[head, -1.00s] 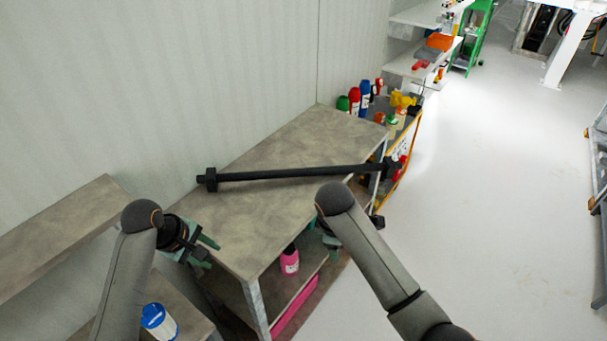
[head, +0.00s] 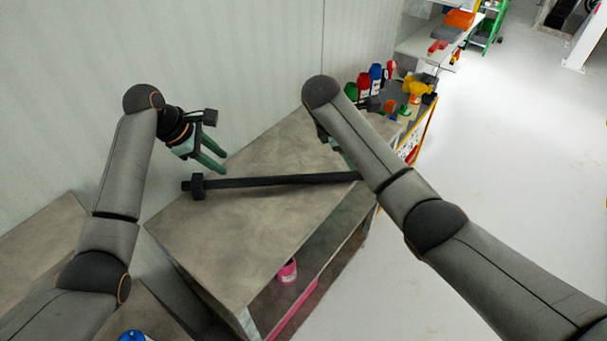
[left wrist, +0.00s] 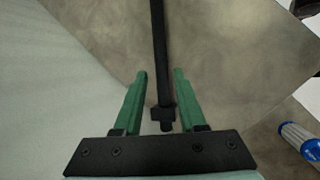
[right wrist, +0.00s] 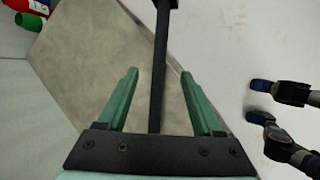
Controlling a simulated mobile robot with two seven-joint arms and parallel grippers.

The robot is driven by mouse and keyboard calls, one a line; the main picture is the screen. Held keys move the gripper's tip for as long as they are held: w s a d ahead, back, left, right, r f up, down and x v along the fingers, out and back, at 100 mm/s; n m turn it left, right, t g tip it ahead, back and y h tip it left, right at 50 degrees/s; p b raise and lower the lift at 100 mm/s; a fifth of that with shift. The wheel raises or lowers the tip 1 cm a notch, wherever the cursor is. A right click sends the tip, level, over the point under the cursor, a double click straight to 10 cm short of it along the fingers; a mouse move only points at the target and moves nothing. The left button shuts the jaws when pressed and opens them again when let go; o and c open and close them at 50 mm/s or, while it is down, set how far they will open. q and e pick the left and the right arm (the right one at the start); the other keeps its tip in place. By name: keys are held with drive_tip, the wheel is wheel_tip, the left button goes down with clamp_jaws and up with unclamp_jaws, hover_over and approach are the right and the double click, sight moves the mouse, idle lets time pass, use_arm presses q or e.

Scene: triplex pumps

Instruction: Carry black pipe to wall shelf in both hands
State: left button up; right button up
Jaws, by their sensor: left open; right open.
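The black pipe (head: 275,182) lies across the grey worktable (head: 230,225), with a thick collar near its left end. My left gripper (head: 215,162) is open above the table, just behind the pipe's left end. In the left wrist view the pipe (left wrist: 158,50) runs between the spread green fingers (left wrist: 160,75), its collar nearest the palm. My right arm covers the pipe's right end in the head view. In the right wrist view the pipe (right wrist: 159,65) passes between the open fingers of my right gripper (right wrist: 159,75), and a dark fitting shows at its far end.
Bottles and small coloured items (head: 375,80) crowd a cart beyond the table's far end. A white wall (head: 230,60) runs close behind the table. A pink container (head: 287,271) sits on the lower shelf. Open floor (head: 480,180) lies to the right.

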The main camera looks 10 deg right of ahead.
sight(245, 181)
use_arm(q)
drive_tip(key=shift+x, duration=6.25)
use_arm(e)
drive_tip(key=shift+x, duration=6.25)
use_arm(q)
drive_tip(key=c, duration=0.6)
use_arm(e)
drive_tip(key=c, duration=0.6)
use_arm(q)
clamp_jaws()
use_arm(e)
clamp_jaws()
use_arm(q)
drive_tip(key=shift+f, duration=0.1)
